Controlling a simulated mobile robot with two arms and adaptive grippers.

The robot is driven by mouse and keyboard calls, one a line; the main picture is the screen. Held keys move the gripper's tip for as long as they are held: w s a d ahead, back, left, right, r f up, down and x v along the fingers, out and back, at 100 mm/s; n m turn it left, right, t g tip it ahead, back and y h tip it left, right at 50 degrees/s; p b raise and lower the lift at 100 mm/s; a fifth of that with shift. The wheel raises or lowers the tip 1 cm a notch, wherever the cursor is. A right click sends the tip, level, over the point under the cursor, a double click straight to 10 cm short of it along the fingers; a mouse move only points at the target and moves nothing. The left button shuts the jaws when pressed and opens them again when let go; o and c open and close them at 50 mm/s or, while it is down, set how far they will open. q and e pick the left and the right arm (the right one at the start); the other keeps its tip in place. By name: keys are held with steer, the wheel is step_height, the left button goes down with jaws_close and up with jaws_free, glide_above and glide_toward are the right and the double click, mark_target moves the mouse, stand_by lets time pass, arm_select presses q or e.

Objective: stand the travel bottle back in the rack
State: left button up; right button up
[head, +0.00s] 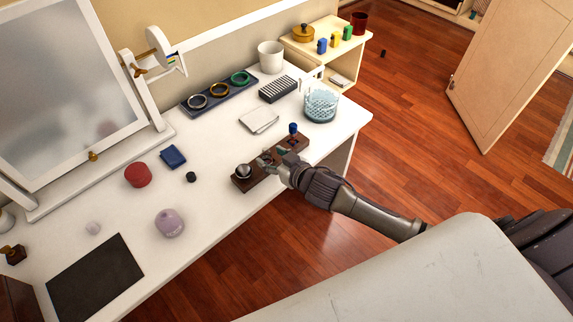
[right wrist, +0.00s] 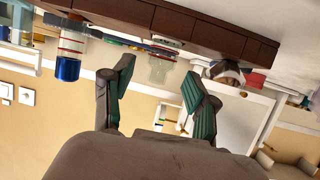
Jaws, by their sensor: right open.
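The dark brown rack (head: 259,178) lies along the front edge of the white table; its underside-up image fills the top of the right wrist view (right wrist: 195,28). A blue bottle (head: 293,129) stands at its far end, also in the right wrist view (right wrist: 68,62). A silver round-topped item (head: 243,171) sits at the near end. My right gripper (head: 265,159) is open at the rack's middle. In the right wrist view, a pale translucent bottle-like shape (right wrist: 160,68) shows between its spread fingers, apparently upright at the rack. I cannot tell which is the travel bottle.
A lilac rounded bottle (head: 170,223), a red pot (head: 138,175) and a dark mat (head: 95,277) are on the table's left part.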

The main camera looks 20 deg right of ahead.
steer(key=v, duration=0.9)
steer(key=s+d+f+g+h, duration=0.1)
steer(key=s+d+f+g, duration=0.15)
steer(key=f, duration=0.65)
steer(key=s+d+f+m+g+h, duration=0.1)
steer(key=s+d+f, duration=0.25)
steer(key=f, duration=0.65)
steer(key=s+d+f+g+h, duration=0.2)
steer(key=s+f, duration=0.2)
steer(key=f, duration=0.5)
steer(key=s+a+f+g, duration=0.1)
steer(key=s+f+g, duration=0.1)
steer(key=s+f, duration=0.4)
steer(key=s+a+f+g, duration=0.2)
steer(key=s+f, duration=0.4)
steer(key=s, duration=0.8)
steer(key=s+a+f+g, duration=0.2)
steer(key=s+f, duration=0.4)
steer(key=s, duration=0.4)
